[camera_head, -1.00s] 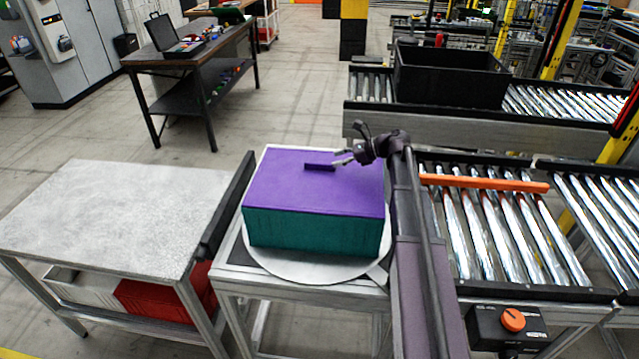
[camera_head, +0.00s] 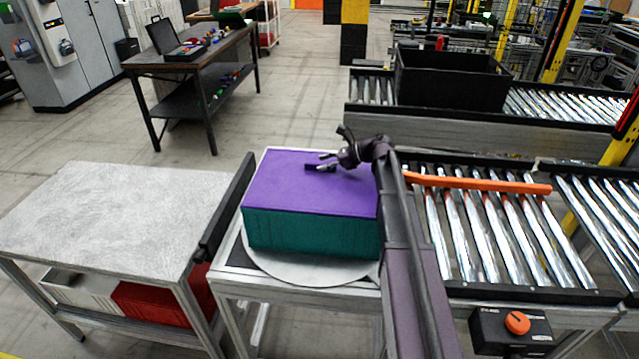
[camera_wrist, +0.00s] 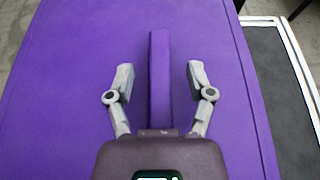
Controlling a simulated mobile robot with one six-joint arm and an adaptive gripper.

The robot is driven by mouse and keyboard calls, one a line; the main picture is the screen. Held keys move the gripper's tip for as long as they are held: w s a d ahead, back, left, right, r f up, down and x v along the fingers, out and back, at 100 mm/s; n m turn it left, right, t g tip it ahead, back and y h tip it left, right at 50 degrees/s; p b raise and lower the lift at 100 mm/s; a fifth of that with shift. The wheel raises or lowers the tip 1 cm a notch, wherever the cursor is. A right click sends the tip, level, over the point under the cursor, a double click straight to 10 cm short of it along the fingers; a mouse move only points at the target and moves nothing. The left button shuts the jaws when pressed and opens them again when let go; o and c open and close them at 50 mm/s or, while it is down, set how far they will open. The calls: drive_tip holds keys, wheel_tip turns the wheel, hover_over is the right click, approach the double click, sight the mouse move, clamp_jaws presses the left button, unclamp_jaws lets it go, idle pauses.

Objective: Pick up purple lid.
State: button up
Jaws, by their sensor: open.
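The purple lid (camera_head: 285,185) lies flat on top of a teal box (camera_head: 310,231). It also fills most of the wrist view (camera_wrist: 70,80). A raised purple handle bar (camera_wrist: 160,70) stands up from the middle of the lid. In the wrist view my gripper (camera_wrist: 160,80) is open, with one finger on each side of the handle and a gap on both sides. In the head view my gripper (camera_head: 323,162) is over the lid beside the handle, and part of the handle is hidden behind it.
The box stands on a round metal plate (camera_head: 285,268) on a small stand. A grey table (camera_head: 115,210) is at the left. Roller conveyors (camera_head: 490,235) with an orange bar (camera_head: 480,182) are at the right. A black crate (camera_head: 450,77) sits on the rear conveyor.

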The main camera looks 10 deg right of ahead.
drive_tip(key=shift+w+a+f, duration=0.15)
drive_tip(key=shift+a, duration=0.3)
clamp_jaws()
idle(0.3)
